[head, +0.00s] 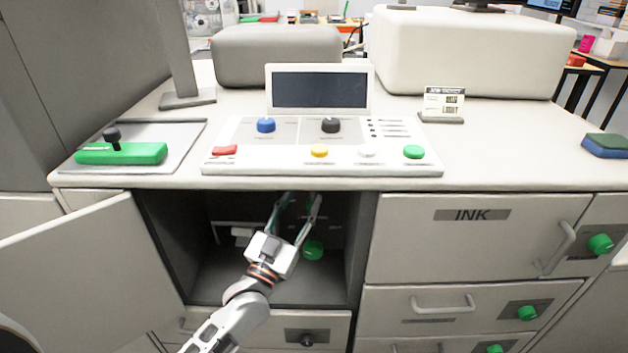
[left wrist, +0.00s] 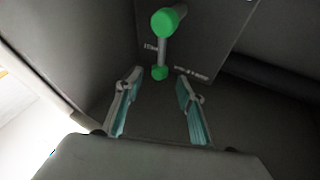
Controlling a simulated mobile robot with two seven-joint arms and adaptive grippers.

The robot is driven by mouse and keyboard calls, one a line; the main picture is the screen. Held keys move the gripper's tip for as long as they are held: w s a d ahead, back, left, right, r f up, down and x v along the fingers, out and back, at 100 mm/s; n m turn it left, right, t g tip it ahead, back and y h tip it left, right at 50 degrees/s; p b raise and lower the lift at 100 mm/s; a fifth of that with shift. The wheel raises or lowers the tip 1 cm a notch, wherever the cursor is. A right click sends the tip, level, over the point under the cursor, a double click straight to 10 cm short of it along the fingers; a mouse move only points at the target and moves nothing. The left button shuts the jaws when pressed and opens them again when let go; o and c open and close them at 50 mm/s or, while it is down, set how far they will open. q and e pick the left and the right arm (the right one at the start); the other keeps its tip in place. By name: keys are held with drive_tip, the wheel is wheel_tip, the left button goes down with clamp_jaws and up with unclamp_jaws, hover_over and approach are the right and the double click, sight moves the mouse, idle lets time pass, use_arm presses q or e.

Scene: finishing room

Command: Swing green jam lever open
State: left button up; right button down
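The green jam lever is inside the open cabinet under the console. In the left wrist view it is a pale bar with a large green knob (left wrist: 169,19) at one end and a smaller green end (left wrist: 160,72). In the head view a round green knob (head: 312,250) shows just right of my gripper's body. My left gripper (head: 303,199) reaches into the cabinet; its fingers are apart with nothing between them. In the left wrist view the left gripper (left wrist: 159,88) has the lever's smaller end beyond the gap between its tips. Contact cannot be told. My right gripper is not in view.
The cabinet door (head: 90,270) stands open at the left. The console panel (head: 320,155) overhangs the opening. A drawer front (head: 285,327) lies below, and the INK door (head: 465,245) is at the right. A white bracket and roll (head: 240,234) sit inside, left of my gripper.

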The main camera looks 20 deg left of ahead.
use_arm(q)
drive_tip(key=x, duration=0.6)
drive_tip(key=shift+w+r, duration=0.15)
drive_tip(key=shift+w, duration=0.2)
drive_tip(key=shift+c, duration=0.3)
clamp_jaws()
